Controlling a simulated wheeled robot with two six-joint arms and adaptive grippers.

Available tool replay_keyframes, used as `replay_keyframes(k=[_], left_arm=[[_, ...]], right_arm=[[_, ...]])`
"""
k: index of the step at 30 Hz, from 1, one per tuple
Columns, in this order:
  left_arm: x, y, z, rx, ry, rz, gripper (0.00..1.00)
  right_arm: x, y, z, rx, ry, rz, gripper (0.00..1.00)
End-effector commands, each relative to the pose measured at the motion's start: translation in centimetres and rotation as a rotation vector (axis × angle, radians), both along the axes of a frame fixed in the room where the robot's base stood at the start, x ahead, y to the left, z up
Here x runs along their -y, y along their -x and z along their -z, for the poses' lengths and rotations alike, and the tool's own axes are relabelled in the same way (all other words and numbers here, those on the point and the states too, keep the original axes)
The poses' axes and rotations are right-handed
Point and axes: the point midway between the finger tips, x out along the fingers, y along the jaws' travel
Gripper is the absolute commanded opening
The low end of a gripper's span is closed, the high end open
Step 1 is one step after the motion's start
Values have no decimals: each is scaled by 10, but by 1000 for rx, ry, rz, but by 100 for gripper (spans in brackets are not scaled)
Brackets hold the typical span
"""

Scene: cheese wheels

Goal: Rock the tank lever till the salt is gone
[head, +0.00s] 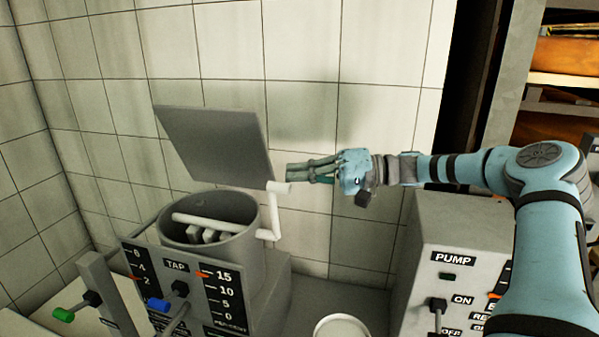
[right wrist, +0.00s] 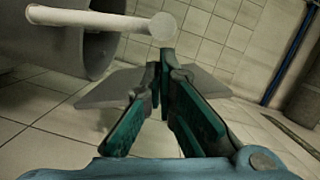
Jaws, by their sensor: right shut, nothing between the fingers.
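The grey round tank (head: 225,240) stands open, with its flat square lid (head: 215,145) raised behind it. Inside show a white bar and pale paddles; I cannot make out any salt. The white cranked tank lever (head: 276,210) sticks up at the tank's right side, its short handle at the top. My right gripper (head: 289,172) is shut and empty, its tips close above the handle. In the right wrist view the closed fingertips (right wrist: 164,62) appear just below the lever's round end (right wrist: 163,26); I cannot tell whether they touch. My left gripper is out of view.
A dial panel (head: 190,290) marked TAP stands before the tank, with a blue-knobbed lever (head: 160,304); a green-knobbed lever (head: 66,314) is further left. A grey PUMP box (head: 440,225) stands right. A round white-rimmed vessel (head: 341,326) sits at the bottom. The tiled wall closes the back.

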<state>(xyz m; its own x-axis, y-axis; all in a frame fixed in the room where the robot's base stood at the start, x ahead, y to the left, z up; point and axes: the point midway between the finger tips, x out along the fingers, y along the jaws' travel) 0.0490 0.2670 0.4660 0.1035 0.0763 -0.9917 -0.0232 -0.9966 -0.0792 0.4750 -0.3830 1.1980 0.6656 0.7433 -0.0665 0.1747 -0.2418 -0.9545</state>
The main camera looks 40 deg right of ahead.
Motion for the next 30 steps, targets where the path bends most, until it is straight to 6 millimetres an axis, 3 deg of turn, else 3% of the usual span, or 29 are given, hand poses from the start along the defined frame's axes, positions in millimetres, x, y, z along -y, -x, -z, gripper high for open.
replay_keyframes(k=[8,14,19,30], left_arm=[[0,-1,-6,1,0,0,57],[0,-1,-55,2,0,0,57],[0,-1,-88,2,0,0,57],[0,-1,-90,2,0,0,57]], right_arm=[[-1,1,-2,6,9,1,0],[-18,13,-13,78,111,1,0],[-33,23,-10,152,217,1,0],[-38,26,2,180,262,1,0]])
